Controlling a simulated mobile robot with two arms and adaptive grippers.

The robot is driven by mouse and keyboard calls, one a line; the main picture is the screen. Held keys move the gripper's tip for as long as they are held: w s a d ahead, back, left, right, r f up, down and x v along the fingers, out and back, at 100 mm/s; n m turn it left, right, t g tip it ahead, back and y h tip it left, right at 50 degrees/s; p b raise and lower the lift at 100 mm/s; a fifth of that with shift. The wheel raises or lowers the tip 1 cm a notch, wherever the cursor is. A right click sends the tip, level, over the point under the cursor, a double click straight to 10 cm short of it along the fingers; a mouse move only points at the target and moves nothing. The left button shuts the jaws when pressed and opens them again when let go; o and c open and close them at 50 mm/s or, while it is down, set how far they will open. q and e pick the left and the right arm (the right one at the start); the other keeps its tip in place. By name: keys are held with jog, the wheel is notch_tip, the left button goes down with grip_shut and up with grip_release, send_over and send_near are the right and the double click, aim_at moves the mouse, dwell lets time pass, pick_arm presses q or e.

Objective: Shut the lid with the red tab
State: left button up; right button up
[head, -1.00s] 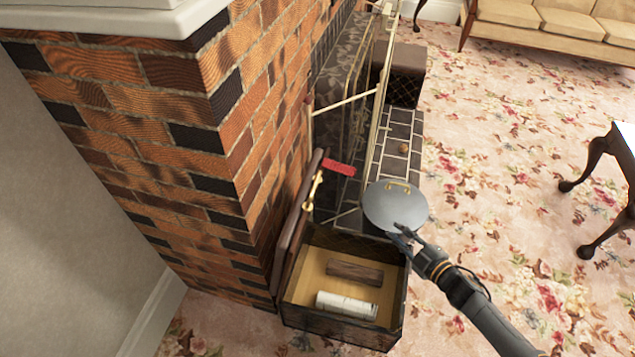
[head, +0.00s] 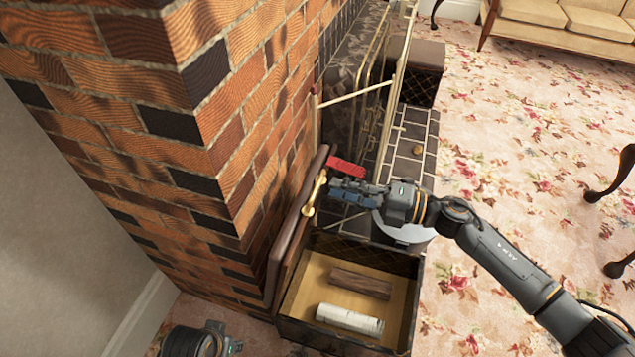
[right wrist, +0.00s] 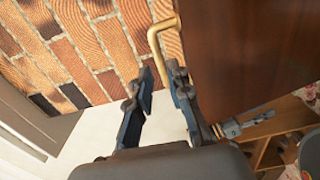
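The open box (head: 345,244) stands beside the brick corner. Its brown lid (head: 290,240) is raised on the left side, leaning toward the bricks. The red tab (head: 346,166) sticks out at the lid's far end. A brass handle (head: 314,194) is on the lid's inner face; it also shows in the right wrist view (right wrist: 155,48). My right gripper (head: 335,190) is by the handle and just below the tab. My left gripper (head: 232,346) shows only partly at the bottom edge.
The box holds a brown log (head: 360,283) and a white roll (head: 350,320). A round grey pan-like object (head: 405,234) is partly hidden behind my right gripper. The brick fireplace wall (head: 200,130) is close on the left. Floral carpet (head: 500,200) lies open on the right.

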aim_at(317, 182)
jog(key=x, duration=0.5)
jog(key=shift+w+a, duration=0.1)
jog(key=shift+a, duration=0.3)
grip_shut()
